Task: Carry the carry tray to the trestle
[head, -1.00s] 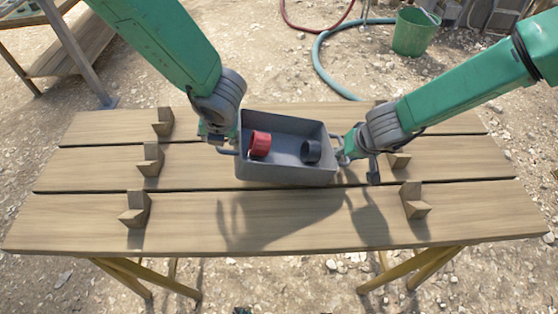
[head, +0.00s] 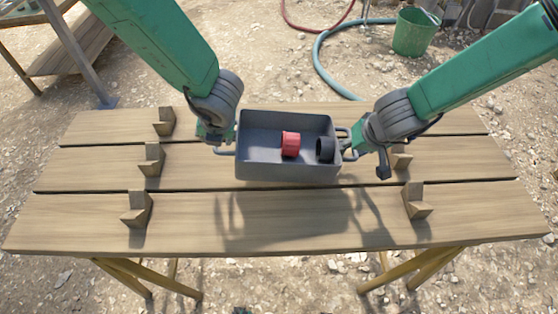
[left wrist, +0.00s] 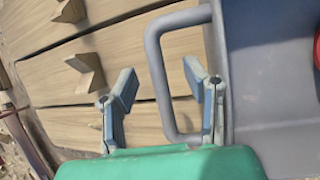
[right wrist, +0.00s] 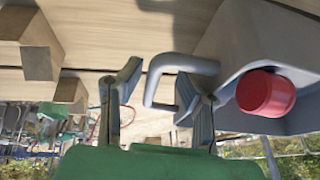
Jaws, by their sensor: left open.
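The grey carry tray (head: 285,170) is above the middle of the plank-topped trestle (head: 180,210); its shadow lies in front of it, and I cannot tell whether it touches the planks. Inside, towards its right, are a red cylinder (head: 290,144) and a dark cylinder (head: 325,149). My left gripper (head: 219,142) is at the tray's left handle (left wrist: 185,17); its fingers (left wrist: 162,80) stand apart with the handle bar between them. My right gripper (head: 353,144) is at the right handle (right wrist: 182,62); its fingers (right wrist: 158,85) are also spread, with handle between or beside them.
Wooden corner blocks stand on the planks left (head: 150,160) and right (head: 415,203). Behind are a blue hose (head: 323,62), a green bucket (head: 413,32) and a wooden rack (head: 75,45) at the far left. The front planks are bare between the blocks.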

